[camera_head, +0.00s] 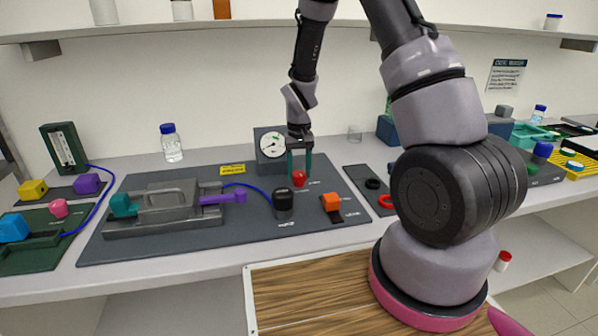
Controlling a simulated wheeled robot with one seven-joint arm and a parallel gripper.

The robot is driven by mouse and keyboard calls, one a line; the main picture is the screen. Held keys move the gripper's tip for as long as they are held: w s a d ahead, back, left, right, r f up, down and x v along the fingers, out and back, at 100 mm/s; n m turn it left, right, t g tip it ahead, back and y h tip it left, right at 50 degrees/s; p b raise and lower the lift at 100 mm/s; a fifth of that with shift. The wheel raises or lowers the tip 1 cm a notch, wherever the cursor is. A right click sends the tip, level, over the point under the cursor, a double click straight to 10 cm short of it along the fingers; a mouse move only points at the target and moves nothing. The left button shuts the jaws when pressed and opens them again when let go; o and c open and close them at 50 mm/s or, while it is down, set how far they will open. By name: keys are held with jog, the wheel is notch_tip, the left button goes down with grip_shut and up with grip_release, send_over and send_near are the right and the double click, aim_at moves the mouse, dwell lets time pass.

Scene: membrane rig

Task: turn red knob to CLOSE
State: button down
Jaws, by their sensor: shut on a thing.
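The red knob (299,179) stands on the dark rig board (180,249), in front of the round white gauge (271,145). My gripper (299,172) points down over the knob, with its teal fingers on either side of it. The fingers are shut on the red knob. The small label beside the knob is too small to read, so I cannot tell which way the knob is set.
A grey membrane cell (165,208) with a purple handle (223,198) lies to the left. A blue tube runs between them. A clear bottle (171,145) stands behind.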

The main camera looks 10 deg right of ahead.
aim_at(299, 173)
jog(key=shift+m, duration=1)
jog(key=shift+c, duration=1.3)
grip_release()
notch_tip(299, 173, up, 11)
jog(key=shift+f, duration=0.1)
